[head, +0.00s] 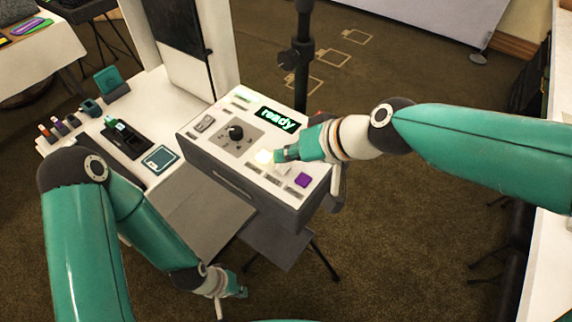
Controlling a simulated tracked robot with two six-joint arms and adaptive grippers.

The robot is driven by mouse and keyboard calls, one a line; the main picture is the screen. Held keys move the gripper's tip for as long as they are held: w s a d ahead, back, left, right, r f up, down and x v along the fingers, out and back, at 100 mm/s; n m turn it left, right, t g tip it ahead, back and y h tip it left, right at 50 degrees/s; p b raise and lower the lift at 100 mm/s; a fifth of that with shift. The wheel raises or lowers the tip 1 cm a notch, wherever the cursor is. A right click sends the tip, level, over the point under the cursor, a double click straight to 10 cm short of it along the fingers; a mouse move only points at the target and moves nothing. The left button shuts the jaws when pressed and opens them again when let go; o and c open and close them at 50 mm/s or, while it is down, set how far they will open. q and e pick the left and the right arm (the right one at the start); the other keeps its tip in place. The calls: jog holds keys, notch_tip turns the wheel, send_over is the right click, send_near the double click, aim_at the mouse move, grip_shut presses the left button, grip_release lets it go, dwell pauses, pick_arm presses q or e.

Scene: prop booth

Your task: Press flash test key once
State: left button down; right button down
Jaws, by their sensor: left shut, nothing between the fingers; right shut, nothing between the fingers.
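The control panel (217,145) is a grey box with a white sloped top. Its dark display (277,119) reads "ready" in green-white letters. Along its front edge are a glowing pale-yellow key (263,157), a white key (283,170) and a purple key (303,180); their labels are too small to read, so I cannot tell which is the flash test key. My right gripper (279,155) is shut and empty, its tip right beside the glowing key; I cannot tell whether they touch. My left gripper (241,292) is shut and empty, low in front of the panel.
A black knob (236,132) and a grey switch (204,123) are on the panel. Left of it, the white table holds a black card device (125,138), a teal-bordered pad (160,159) and several small bottles. A black pole (303,60) stands behind. Open carpet lies to the right.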

aim_at(286, 167)
dwell(0.8)
jog(key=shift+f+b, duration=0.35)
jog(key=shift+b, duration=0.15)
jog(key=shift+f+b, duration=0.5)
jog(key=shift+b, duration=0.05)
dwell(0.5)
jog(key=shift+r, duration=0.1)
jog(key=shift+r+p, duration=0.65)
jog(key=shift+r, duration=0.15)
jog(key=shift+r, duration=0.1)
notch_tip(286, 167, up, 5)
jog(key=p, duration=0.4)
dwell(0.8)
